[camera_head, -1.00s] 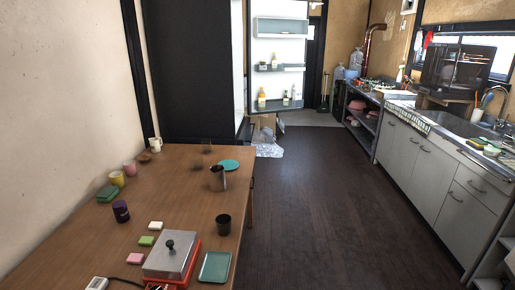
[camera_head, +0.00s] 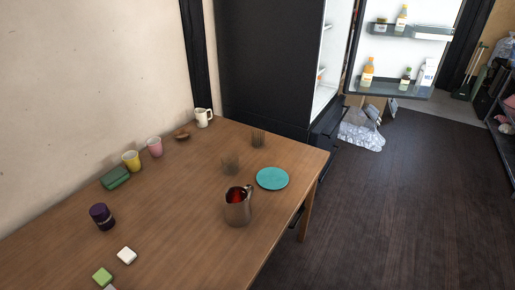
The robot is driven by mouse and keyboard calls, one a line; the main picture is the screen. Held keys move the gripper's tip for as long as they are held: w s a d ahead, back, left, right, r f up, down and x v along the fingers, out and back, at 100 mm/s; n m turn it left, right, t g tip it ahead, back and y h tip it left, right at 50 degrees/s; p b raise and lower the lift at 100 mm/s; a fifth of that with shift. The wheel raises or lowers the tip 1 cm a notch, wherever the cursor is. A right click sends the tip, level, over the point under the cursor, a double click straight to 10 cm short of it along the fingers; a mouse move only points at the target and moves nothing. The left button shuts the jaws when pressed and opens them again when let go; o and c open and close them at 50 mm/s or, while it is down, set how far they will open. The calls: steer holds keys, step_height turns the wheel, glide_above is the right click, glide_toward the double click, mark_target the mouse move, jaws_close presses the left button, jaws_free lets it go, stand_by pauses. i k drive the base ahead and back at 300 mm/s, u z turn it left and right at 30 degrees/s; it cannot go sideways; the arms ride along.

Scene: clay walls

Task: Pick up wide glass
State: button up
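Two see-through glasses stand on the wooden table (camera_head: 180,235). One glass (camera_head: 258,138) is near the table's far edge. The other glass (camera_head: 230,164) stands nearer and a little to the left, and looks slightly wider, but both are faint and I cannot tell for sure which is the wide one. My gripper is not in view.
A metal pitcher (camera_head: 238,207) with red inside stands in front of the glasses, and a teal plate (camera_head: 272,179) lies to their right. A white mug (camera_head: 203,117), pink cup (camera_head: 154,147), yellow cup (camera_head: 131,161) and purple can (camera_head: 102,216) line the left. An open fridge (camera_head: 335,60) stands behind.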

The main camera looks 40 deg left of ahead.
mark_target(230, 160)
steer(key=i, duration=2.85)
steer(key=u, duration=3.9)
steer(key=i, duration=0.5)
steer(key=z, duration=0.05)
